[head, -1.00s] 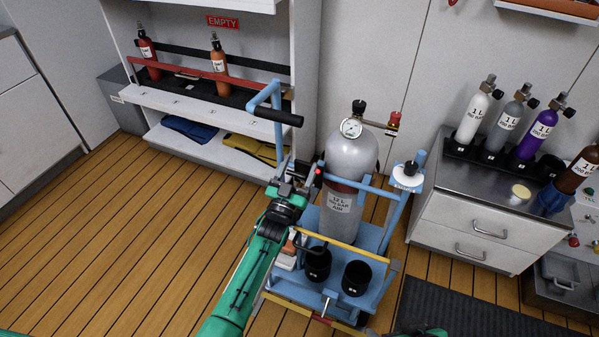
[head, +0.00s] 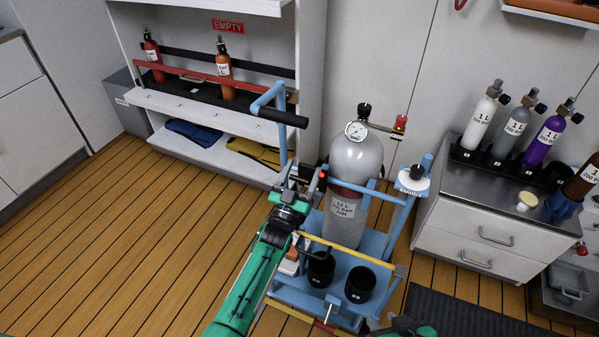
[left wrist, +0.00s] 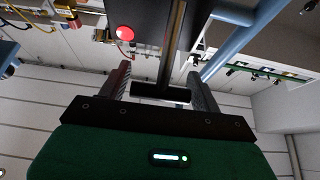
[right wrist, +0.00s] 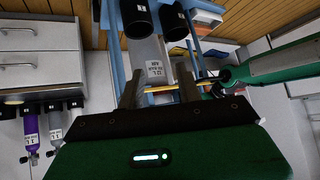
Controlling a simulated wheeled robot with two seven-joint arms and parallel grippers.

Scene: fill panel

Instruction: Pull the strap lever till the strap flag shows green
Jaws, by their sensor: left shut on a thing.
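The large grey cylinder (head: 357,160) stands upright on the blue trolley (head: 345,275), with a dark red strap (head: 345,188) around it. My left gripper (head: 309,180) is at the strap fitting, left of the cylinder. Its fingers are shut on the dark strap lever (left wrist: 165,75), which is mostly hidden in the head view. My right gripper (right wrist: 158,92) is open and empty, facing the trolley from a distance.
The trolley has a blue handle with a black grip (head: 282,117), a yellow bar (head: 350,254) and two black cups (head: 359,284). A counter (head: 490,200) with small cylinders stands right. A rack (head: 200,100) stands behind. The wooden floor (head: 150,240) at left is clear.

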